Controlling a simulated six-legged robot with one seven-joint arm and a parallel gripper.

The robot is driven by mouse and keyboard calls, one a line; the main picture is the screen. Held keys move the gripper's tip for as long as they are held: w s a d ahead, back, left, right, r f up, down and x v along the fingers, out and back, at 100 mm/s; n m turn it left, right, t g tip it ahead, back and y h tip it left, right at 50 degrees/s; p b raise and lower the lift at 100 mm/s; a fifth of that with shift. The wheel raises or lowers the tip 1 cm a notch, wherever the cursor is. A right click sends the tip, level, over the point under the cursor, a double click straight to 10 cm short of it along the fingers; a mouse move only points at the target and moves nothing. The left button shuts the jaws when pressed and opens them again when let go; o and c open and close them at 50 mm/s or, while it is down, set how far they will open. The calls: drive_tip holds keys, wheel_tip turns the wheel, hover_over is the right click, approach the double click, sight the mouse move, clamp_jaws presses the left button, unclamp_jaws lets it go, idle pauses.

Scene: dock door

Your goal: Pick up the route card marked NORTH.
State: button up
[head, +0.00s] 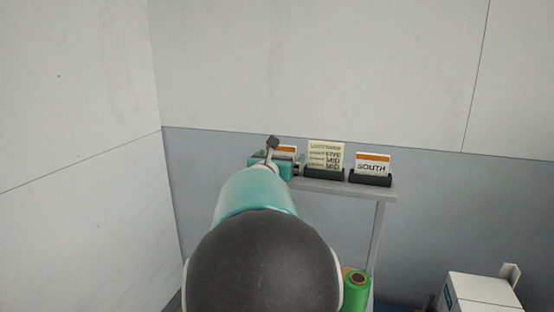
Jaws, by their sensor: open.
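A card with an orange band (287,149) stands at the left end of a small shelf. My gripper and arm cover most of it, so its word cannot be read and I cannot confirm it is NORTH. My gripper (286,163) is open, in front of this card; I cannot tell whether it touches it. A white card marked SOUTH (372,165), with an orange band, stands in a black holder at the right end of the shelf.
A cream card with several lines of text (326,155) stands in a black holder between the other two. The grey shelf (345,189) is against the wall. A green roll (356,290) is below it, and a white box (482,290) at lower right.

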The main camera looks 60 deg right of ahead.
drive_tip(key=shift+d, duration=0.1)
drive_tip(key=shift+c, duration=0.4)
drive_tip(key=c, duration=0.9)
drive_tip(key=shift+o, duration=0.2)
